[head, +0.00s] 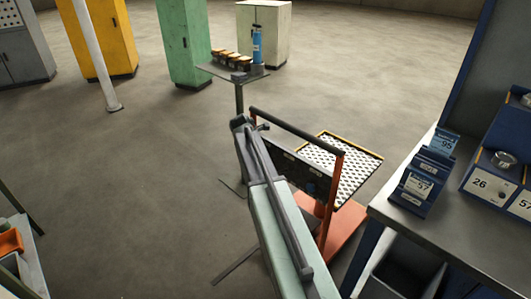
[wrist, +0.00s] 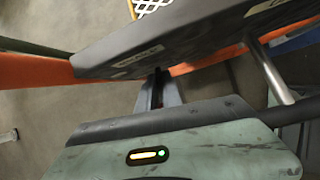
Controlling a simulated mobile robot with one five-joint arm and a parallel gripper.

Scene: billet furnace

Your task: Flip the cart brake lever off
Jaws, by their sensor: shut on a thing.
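The cart (head: 335,185) has an orange frame, a perforated tray and a dark front panel with small pale labels. My arm reaches across its left side in the head view, and my gripper (head: 239,123) is at the panel's left end. In the wrist view the dark panel (wrist: 175,42) fills the upper middle, with an orange frame bar (wrist: 35,68) behind it. My gripper's narrow fingers (wrist: 158,88) are close together at the panel's lower edge. They are shut on what seems to be the brake lever, which is mostly hidden between them and under the panel.
A workbench (head: 440,225) with blue holders stands close on the right. A small stand (head: 230,72) with a blue bottle (head: 257,45) is behind the cart. Green (head: 183,45) and yellow (head: 103,38) cabinets stand farther back. The floor to the left is open.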

